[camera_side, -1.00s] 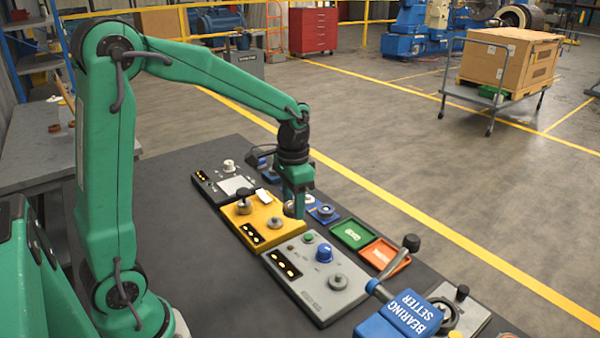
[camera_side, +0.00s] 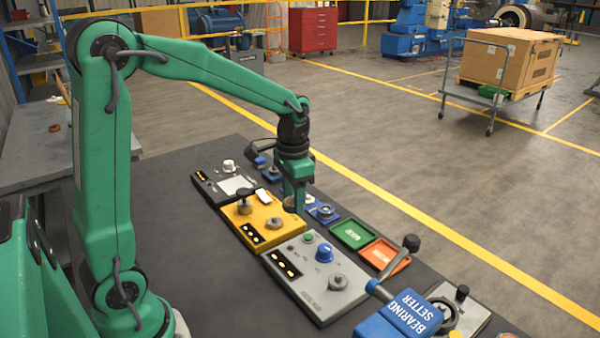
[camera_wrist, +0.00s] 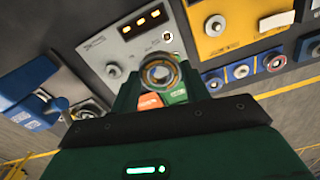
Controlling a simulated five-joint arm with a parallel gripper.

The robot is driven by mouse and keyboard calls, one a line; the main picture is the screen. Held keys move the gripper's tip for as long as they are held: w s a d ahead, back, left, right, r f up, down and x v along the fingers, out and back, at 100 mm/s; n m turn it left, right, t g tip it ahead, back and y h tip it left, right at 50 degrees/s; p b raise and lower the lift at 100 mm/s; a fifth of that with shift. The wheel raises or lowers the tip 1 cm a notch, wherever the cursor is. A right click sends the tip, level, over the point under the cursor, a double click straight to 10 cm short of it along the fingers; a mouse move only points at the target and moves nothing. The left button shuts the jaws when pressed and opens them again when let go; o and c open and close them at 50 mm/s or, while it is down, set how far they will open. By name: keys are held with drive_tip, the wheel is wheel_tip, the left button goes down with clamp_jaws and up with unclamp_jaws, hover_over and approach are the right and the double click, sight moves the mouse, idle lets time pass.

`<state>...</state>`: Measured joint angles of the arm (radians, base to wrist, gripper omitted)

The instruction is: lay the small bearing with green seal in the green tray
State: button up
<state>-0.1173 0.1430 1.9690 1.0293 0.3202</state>
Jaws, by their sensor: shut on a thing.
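My gripper (camera_side: 292,208) is shut on a small ring-shaped bearing (camera_wrist: 160,72), held between the fingertips above the far edge of the yellow stand. The bearing shows a metal rim and a dark centre in the wrist view; its seal colour is hard to tell. In the side view the fingers mostly hide it. The green tray (camera_side: 356,235) lies to the right of my gripper, with a pale label on its floor and no bearing seen in it. In the wrist view the green tray (camera_wrist: 176,94) shows partly, behind the held bearing and gripper.
An orange tray (camera_side: 385,253) adjoins the green one. Blue holders with bearings (camera_side: 324,212) stand just left of the green tray. The yellow stand (camera_side: 242,226), grey stand (camera_side: 312,300) with knobs, and blue bearing setter (camera_side: 400,318) stand nearby. The left tabletop is clear.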

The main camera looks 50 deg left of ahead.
drive_tip(key=shift+r, duration=0.85)
drive_tip(key=w+d+f, duration=0.3)
drive_tip(key=w+d, duration=0.3)
drive_tip(key=w+d+f, duration=0.4)
drive_tip(key=w+d, duration=0.2)
drive_tip(key=w, duration=0.1)
hover_over(353, 234)
wheel_tip(353, 234, down, 7)
drive_tip(key=shift+r, duration=0.15)
idle(0.4)
drive_tip(key=shift+s+f, duration=0.1)
drive_tip(key=shift+f, duration=1.9)
drive_tip(key=shift+f, duration=0.1)
